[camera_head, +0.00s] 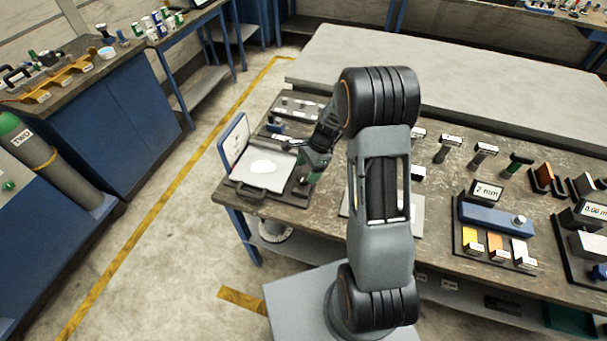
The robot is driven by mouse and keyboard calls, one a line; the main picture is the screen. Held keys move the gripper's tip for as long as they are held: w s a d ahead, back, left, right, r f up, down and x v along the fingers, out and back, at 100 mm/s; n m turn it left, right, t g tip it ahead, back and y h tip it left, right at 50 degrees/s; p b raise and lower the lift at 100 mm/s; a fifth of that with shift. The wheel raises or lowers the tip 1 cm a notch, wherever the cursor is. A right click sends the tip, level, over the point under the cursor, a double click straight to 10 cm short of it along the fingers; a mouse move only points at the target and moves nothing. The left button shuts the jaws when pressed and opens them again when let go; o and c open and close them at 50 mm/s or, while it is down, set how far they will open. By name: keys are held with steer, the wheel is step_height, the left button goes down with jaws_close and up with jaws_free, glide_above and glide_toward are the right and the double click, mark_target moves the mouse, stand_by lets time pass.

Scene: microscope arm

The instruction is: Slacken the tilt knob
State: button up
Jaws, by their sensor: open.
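My gripper (308,174) is small in the head view and points down at the right edge of a dark station on the workbench. The jaws are apart, with nothing visibly held. The station has a tray (265,189) with a white patch on it and an upright blue-framed panel (234,142) at its left. I cannot make out the tilt knob or the microscope arm. They may be hidden behind my gripper and wrist or be too small to tell. I cannot tell whether my gripper touches anything.
The workbench (440,207) carries several fixtures to the right, including a blue block (494,218) with coloured pieces before it. A grey tabletop (450,75) lies behind. A blue cabinet (120,130) and a gas cylinder (50,160) stand left. The floor between is clear.

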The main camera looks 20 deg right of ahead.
mark_target(303, 177)
steer(key=shift+x, duration=1.55)
steer(key=c, duration=0.9)
